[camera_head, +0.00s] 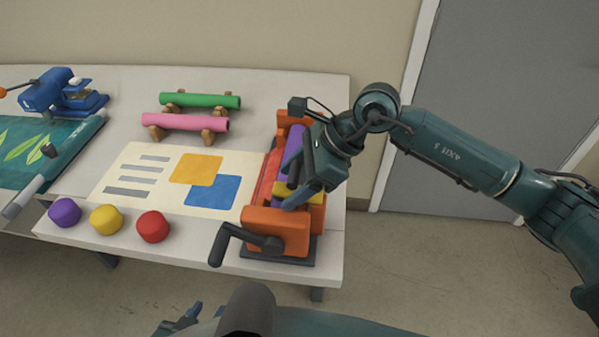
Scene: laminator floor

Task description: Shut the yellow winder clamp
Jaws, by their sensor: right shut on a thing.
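The orange winder (262,218) stands at the right end of the table, with a purple roll (292,147) lying along it and a black crank at its near end. The yellow winder clamp (312,198) is near the winder's front end, partly hidden by my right gripper. My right gripper (290,190) reaches in from the right over the winder and is shut on the yellow clamp. Whether the clamp is fully down cannot be told. Part of what looks like my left gripper (182,320) shows at the bottom edge, below the table; its jaws are not clear.
A printed sheet (130,170) runs into the winder. Purple (65,211), yellow (106,219) and red (153,227) knobs line the front edge. Green (200,101) and pink (185,122) rolls rest on wooden cradles. A blue press (60,93) and a trimmer (55,165) are left.

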